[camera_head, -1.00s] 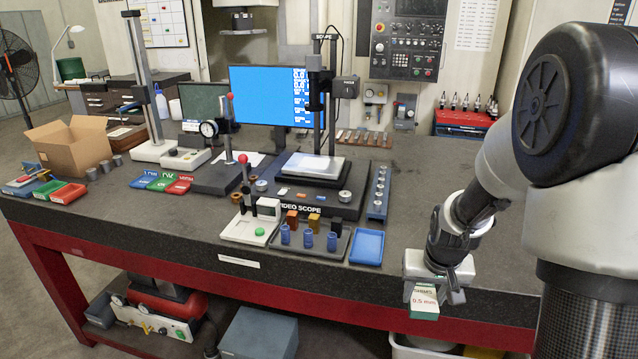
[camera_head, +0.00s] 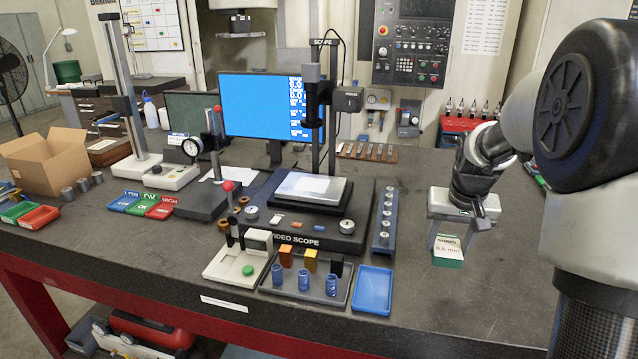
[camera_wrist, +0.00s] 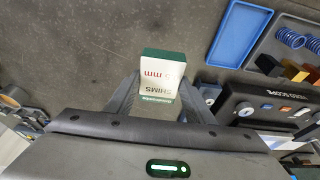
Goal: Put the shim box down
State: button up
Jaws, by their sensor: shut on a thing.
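The shim box (camera_head: 448,249) is a small white and green box with "SHIMS" and a size in mm on its label. My gripper (camera_head: 449,240) is shut on it over the right part of the dark bench top. In the wrist view the shim box (camera_wrist: 160,72) sits between the two finger tips (camera_wrist: 153,92), its label readable upside down. Bare bench surface shows around and beyond it. I cannot tell whether its underside touches the bench.
A blue tray (camera_head: 373,291) lies left of the box, beside a grey tray (camera_head: 303,291) with springs and blocks. A rail of round parts (camera_head: 385,220) and the video scope (camera_head: 311,230) stand farther left. The bench (camera_head: 520,265) around the box is clear.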

jog(key=shift+w+r, duration=0.1)
jog(key=shift+w, duration=0.3)
jog(key=f, duration=0.5)
jog(key=shift+s+f, duration=0.2)
jog(key=shift+f, duration=0.2)
jog(key=shift+f+b, duration=0.3)
jog(key=shift+f, duration=1.8)
jog(key=shift+f, duration=0.25)
jog(key=o, duration=1.2)
jog(key=shift+r, duration=0.1)
jog(key=shift+r, duration=0.1)
